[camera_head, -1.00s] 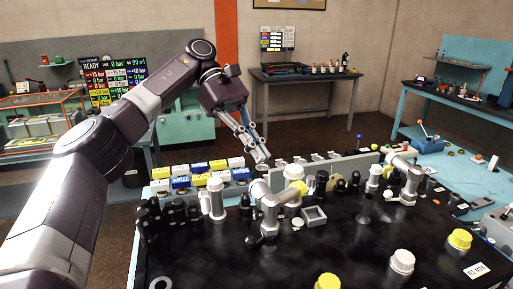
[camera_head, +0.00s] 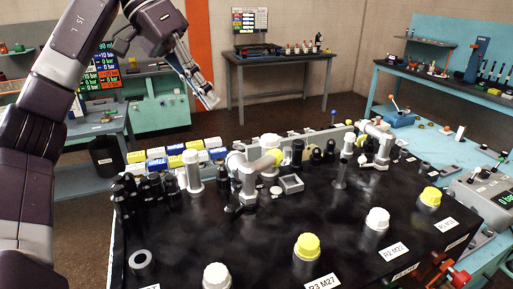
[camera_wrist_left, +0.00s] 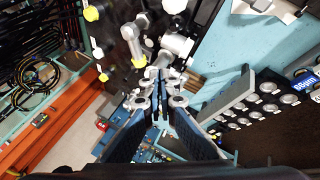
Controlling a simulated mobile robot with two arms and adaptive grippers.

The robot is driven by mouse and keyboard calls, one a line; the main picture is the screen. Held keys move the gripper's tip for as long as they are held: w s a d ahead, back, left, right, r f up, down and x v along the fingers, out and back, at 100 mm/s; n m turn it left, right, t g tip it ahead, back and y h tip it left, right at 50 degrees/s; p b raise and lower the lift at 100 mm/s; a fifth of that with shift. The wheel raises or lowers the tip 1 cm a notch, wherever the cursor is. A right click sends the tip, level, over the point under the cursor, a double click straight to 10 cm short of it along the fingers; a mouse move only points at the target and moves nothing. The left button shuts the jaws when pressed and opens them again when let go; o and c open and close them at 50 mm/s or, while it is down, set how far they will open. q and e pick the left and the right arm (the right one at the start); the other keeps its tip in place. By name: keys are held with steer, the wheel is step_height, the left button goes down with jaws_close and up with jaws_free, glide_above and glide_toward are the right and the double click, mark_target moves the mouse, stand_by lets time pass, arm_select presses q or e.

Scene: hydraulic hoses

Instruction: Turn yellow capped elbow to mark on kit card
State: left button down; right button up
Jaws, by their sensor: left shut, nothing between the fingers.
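My left gripper (camera_head: 210,101) is shut and empty, raised above and behind the far left edge of the black bench. In the left wrist view its fingertips (camera_wrist_left: 160,76) are together, with nothing between them. A grey elbow fitting (camera_head: 243,172) stands on the bench, with yellow (camera_head: 280,157) showing at its right side. A second grey elbow group (camera_head: 377,141) with a yellow part (camera_head: 361,140) stands further right. I cannot tell which is the yellow capped elbow. No kit card can be identified for certain. My right gripper is not in view.
Yellow cap (camera_head: 307,246), white cap (camera_head: 377,218) and yellow cap (camera_head: 430,196) stand along the front of the black bench (camera_head: 330,210). Blue, white and yellow boxes (camera_head: 175,155) sit behind its left end. Black fittings (camera_head: 150,188) crowd that corner.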

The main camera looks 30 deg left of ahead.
arm_select(q)
steer(key=shift+m, duration=0.5)
steer(key=b+x, duration=0.3)
steer(key=x, duration=0.5)
steer(key=shift+a+f, duration=0.1)
steer(key=d, duration=0.1)
steer(key=d+f, duration=0.1)
steer(key=d+p, duration=0.1)
steer(key=shift+s+d+f, duration=0.25)
steer(key=shift+d+f, duration=0.1)
steer(key=shift+d, duration=0.05)
steer(key=shift+s+d+f, duration=0.1)
steer(key=shift+d+f, duration=0.05)
steer(key=shift+d, duration=0.3)
